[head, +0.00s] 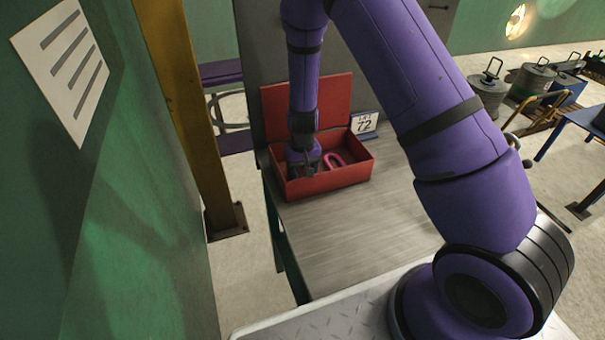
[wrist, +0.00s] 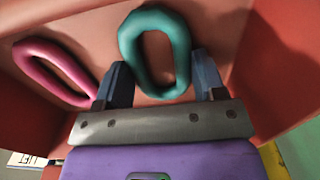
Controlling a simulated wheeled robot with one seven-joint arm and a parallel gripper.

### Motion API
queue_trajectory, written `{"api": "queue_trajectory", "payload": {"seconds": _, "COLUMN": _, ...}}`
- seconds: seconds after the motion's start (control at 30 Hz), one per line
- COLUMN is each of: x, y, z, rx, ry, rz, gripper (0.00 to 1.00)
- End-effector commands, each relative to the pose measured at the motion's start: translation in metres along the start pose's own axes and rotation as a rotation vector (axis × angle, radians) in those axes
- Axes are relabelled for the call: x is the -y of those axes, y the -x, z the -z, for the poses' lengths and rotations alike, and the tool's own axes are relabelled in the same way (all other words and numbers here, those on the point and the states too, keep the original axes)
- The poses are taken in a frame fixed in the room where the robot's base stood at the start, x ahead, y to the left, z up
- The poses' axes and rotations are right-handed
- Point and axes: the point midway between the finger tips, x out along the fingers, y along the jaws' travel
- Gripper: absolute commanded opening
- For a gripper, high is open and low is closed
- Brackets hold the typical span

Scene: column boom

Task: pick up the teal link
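The teal link (wrist: 183,54) is an oval ring lying inside the red box in the wrist view. My gripper (wrist: 161,82) is open, with one dark finger on each side of the link's near end. Small gaps seem to show between the fingers and the link. In the head view my gripper (head: 305,168) reaches down into the red box (head: 330,182) from above, at its left part. The teal link is hidden in the head view.
A pink link (wrist: 72,60) lies left of the teal one, near my left finger; it also shows in the head view (head: 338,157). The box's walls stand close around my gripper, its red lid (head: 325,98) raised behind. The metal tabletop (head: 350,235) in front is clear.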

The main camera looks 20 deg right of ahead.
Motion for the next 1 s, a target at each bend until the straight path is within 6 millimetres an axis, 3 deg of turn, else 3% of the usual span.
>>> {"api": "queue_trajectory", "payload": {"seconds": 0.07, "x": 0.000, "y": 0.000, "z": 0.000, "rx": 0.000, "ry": 0.000, "rz": 0.000, "gripper": 0.34}}
{"api": "queue_trajectory", "payload": {"seconds": 0.37, "x": 0.000, "y": 0.004, "z": 0.001, "rx": -0.002, "ry": 0.001, "rz": 0.000, "gripper": 0.34}}
{"api": "queue_trajectory", "payload": {"seconds": 0.8, "x": 0.001, "y": 0.074, "z": 0.000, "rx": -0.002, "ry": 0.001, "rz": 0.001, "gripper": 0.34}}
{"api": "queue_trajectory", "payload": {"seconds": 1.0, "x": 0.000, "y": 0.096, "z": 0.000, "rx": -0.001, "ry": 0.000, "rz": 0.000, "gripper": 0.34}}
